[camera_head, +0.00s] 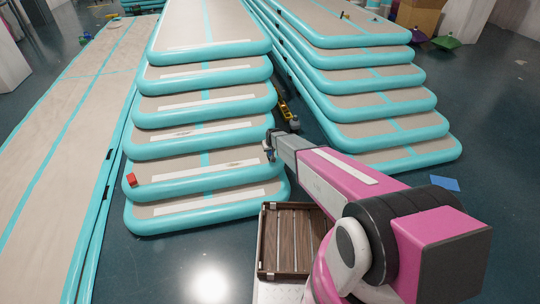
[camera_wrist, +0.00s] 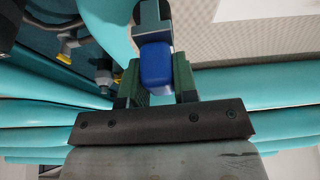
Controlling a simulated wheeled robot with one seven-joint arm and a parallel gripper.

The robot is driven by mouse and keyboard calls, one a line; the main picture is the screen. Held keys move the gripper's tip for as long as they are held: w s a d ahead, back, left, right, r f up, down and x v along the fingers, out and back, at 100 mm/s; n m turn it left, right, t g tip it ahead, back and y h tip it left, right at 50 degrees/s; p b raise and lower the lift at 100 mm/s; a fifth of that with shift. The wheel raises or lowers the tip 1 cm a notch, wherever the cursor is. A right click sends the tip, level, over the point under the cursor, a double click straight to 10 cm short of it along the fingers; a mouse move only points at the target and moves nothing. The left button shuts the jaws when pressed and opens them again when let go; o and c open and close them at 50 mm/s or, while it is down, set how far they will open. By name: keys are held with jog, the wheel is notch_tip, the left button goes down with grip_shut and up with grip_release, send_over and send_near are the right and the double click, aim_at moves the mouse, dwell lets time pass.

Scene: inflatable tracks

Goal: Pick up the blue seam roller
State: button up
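The blue seam roller (camera_wrist: 157,65) is in the wrist view, its rounded blue part between my gripper's two green fingers. A grey-green piece (camera_wrist: 152,18) continues beyond the blue part, toward the top of the picture. My gripper (camera_wrist: 157,82) has a finger close on each side of the blue part. I cannot tell whether both fingers touch it. In the head view my gripper (camera_head: 269,148) is at the right edge of the left stack of inflatable tracks, and the roller is too small there to make out clearly.
Turquoise-edged tracks are stacked on the left (camera_head: 205,190) and right (camera_head: 390,155), with a narrow gap between them. A yellow tool (camera_head: 284,108) lies in that gap. A red block (camera_head: 131,180) sits on the left stack. A wooden crate (camera_head: 264,240) is close to my base.

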grip_shut()
jog(key=shift+r, duration=0.1)
jog(key=shift+r, duration=0.6)
notch_tip(320, 180, up, 3)
jog(key=shift+s, duration=0.1)
jog(key=s+a+r, duration=0.3)
jog(key=a+r, duration=0.3)
jog(key=a, duration=0.5)
jog(key=shift+r, duration=0.3)
jog(key=shift+a, duration=0.1)
